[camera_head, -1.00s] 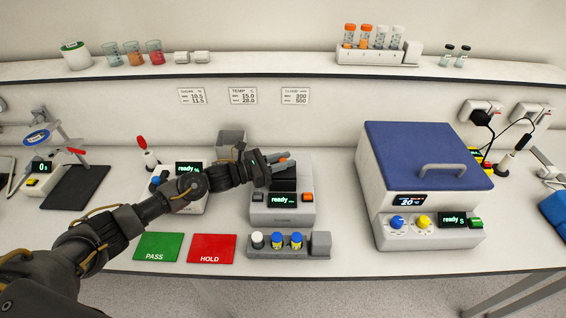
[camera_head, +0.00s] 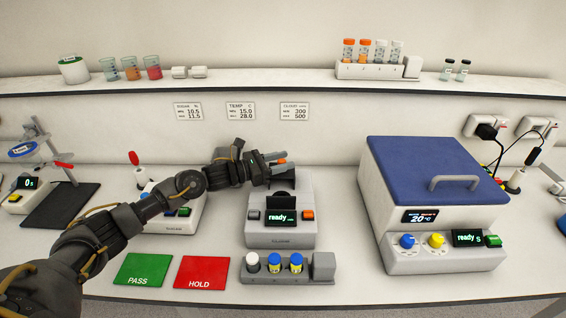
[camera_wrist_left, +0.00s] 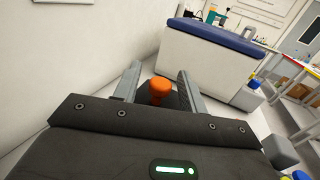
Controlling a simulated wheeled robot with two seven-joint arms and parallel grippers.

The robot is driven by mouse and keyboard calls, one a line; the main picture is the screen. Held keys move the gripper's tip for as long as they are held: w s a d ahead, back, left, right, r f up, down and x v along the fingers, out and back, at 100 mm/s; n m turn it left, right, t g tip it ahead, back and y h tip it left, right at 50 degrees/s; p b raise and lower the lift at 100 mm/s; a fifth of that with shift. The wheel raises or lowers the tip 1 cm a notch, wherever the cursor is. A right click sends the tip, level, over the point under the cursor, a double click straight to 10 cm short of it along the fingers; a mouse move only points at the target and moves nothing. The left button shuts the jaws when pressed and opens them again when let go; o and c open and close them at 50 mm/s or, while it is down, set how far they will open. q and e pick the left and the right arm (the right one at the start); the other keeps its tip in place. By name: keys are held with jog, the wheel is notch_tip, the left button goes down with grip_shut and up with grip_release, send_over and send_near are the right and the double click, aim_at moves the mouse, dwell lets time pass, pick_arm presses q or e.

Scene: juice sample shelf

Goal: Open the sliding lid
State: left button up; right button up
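The grey instrument (camera_head: 259,228) with a "ready" display stands mid-counter. An orange knob (camera_head: 281,160) shows at its back, and it also shows in the left wrist view (camera_wrist_left: 159,91); it looks like the sliding lid's knob. My left gripper (camera_head: 276,163) is at the back of the instrument top. Its two fingers are apart on either side of the knob, with a visible gap in the wrist view. The lid plate is mostly hidden by the gripper. A dark rounded shape shows on the top, just behind the display. My right gripper is not in view.
In front of the instrument is a grey rack (camera_head: 290,278) with white and blue caps. The green PASS mat (camera_head: 141,268) and red HOLD mat (camera_head: 203,270) lie to its left. A blue-lidded bath (camera_head: 430,170) stands to the right.

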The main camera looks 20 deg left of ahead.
pick_arm(q)
jog(key=b+v, duration=0.4)
jog(key=v, duration=0.5)
jog(key=shift+s+a+f, duration=0.15)
jog(key=shift+s+a, duration=0.15)
jog(key=shift+s+a+r, duration=0.2)
jog(key=shift+s+a, duration=0.1)
jog(key=shift+a, duration=0.05)
jog(key=shift+d+f, duration=0.1)
